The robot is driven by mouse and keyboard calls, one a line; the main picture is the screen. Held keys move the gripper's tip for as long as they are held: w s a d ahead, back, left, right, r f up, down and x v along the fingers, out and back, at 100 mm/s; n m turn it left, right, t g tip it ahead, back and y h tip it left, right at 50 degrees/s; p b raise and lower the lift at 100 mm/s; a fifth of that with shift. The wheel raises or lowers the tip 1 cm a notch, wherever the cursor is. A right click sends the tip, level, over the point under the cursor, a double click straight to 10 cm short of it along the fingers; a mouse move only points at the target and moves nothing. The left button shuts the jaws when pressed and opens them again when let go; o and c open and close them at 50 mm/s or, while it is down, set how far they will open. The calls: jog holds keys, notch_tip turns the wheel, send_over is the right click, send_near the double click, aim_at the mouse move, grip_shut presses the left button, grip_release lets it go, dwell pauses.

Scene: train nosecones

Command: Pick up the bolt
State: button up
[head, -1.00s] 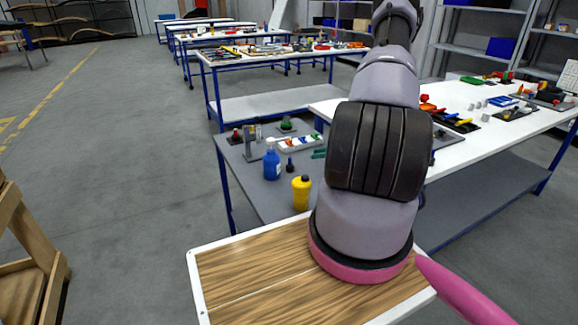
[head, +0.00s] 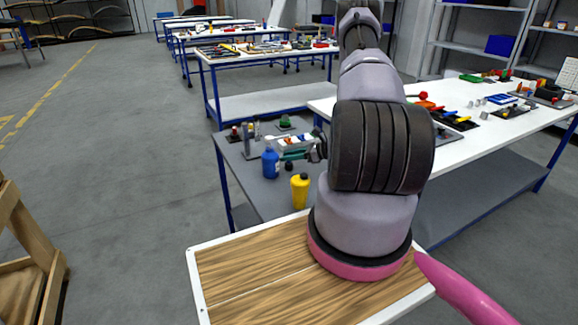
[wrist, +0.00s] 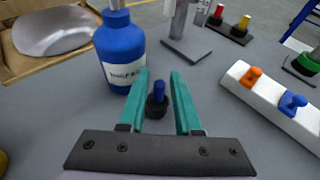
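The bolt (wrist: 158,92) is small, with an upright blue shank on a wide dark base. It stands on the grey table top. In the wrist view it shows between the two green fingers of my gripper (wrist: 159,75), which are apart with clear gaps on both sides of it. In the head view my gripper (head: 293,156) is low over the grey table, and the dark bolt (head: 289,166) shows just below the fingers, partly hidden. I cannot tell whether the fingertips are down at its height.
A blue bottle (wrist: 121,50) stands close to the left finger. A yellow bottle (head: 300,191) stands nearer my base. A white holder (wrist: 270,105) with coloured pieces lies to the right, and a metal stand (wrist: 184,48) is behind. Bare grey table surrounds the bolt.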

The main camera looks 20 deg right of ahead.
grip_shut()
